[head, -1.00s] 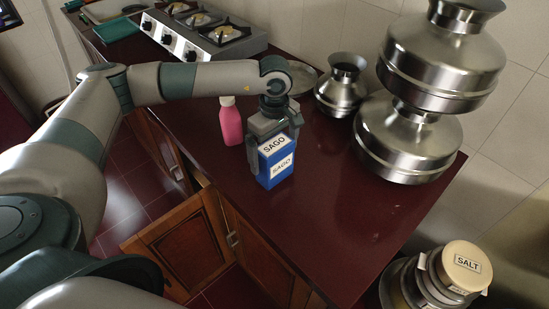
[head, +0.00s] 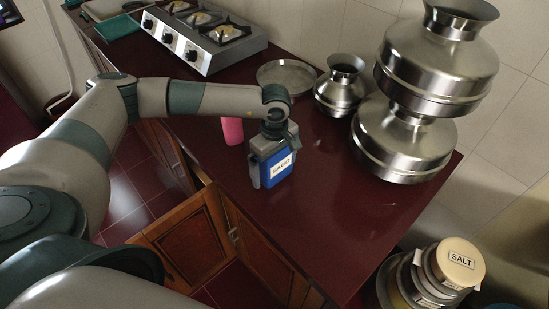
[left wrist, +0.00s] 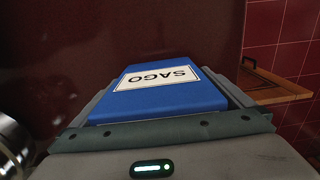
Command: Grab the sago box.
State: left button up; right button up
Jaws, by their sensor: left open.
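The blue sago box (head: 281,168) with a white SAGO label stands upright on the dark red counter, near its front edge. My left gripper (head: 271,160) has come down over the box from above, with one finger on each side of it. The jaws are open, and I cannot tell whether a finger touches the box. In the left wrist view the box (left wrist: 160,92) fills the space between the fingers. The gripper hides the top of the box in the head view. My right gripper is not in view.
A pink bottle (head: 232,130) stands close behind the box, partly hidden by my left arm. A small metal pot (head: 340,92), a round metal plate (head: 287,75) and large stacked pots (head: 405,145) stand farther back. A cabinet door (head: 188,242) hangs open below. The counter right of the box is clear.

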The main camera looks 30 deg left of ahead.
aim_at(275, 158)
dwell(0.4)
pick_arm(q)
jog(key=c, duration=1.6)
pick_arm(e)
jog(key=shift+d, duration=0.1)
pick_arm(q)
jog(key=shift+r, duration=0.1)
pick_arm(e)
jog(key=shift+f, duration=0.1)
